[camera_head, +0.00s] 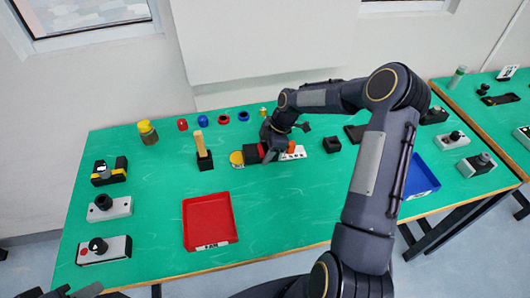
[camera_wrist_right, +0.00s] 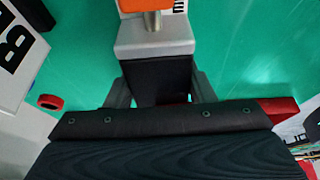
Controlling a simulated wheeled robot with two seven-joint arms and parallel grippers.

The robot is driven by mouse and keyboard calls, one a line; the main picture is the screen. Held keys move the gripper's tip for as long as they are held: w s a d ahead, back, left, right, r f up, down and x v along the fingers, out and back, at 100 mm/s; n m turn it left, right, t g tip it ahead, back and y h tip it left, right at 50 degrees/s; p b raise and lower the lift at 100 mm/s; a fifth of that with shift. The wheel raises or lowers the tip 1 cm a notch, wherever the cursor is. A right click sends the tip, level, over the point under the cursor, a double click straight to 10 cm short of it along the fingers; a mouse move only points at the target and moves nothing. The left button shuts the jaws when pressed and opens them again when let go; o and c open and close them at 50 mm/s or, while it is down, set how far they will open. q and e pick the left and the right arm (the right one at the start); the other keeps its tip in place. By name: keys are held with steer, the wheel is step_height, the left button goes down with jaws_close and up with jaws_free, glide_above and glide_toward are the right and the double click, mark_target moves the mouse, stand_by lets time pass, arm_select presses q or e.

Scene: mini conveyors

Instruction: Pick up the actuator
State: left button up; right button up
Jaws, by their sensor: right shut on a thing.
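In the right wrist view, my right gripper (camera_wrist_right: 160,98) is shut on a black block with a grey cap (camera_wrist_right: 153,38), which looks like the actuator. A short metal rod joins its cap to an orange and white part (camera_wrist_right: 150,8). In the head view, my right gripper (camera_head: 268,148) is low over the middle of the green table, by an orange and white piece (camera_head: 293,152). The gripper hides much of the held thing there, and whether it is clear of the table cannot be told. A dark shape at the bottom left may be part of my left gripper (camera_head: 75,292).
A red tray (camera_head: 210,243) stands at the table's front, and a blue tray (camera_head: 421,178) stands at the right. A black block with a wooden peg (camera_head: 203,152) is left of my right gripper. Several button boxes line the left side. Green surface is bare around the red tray.

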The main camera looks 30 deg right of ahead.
steer(key=shift+c, duration=0.8)
steer(key=shift+r, duration=0.1)
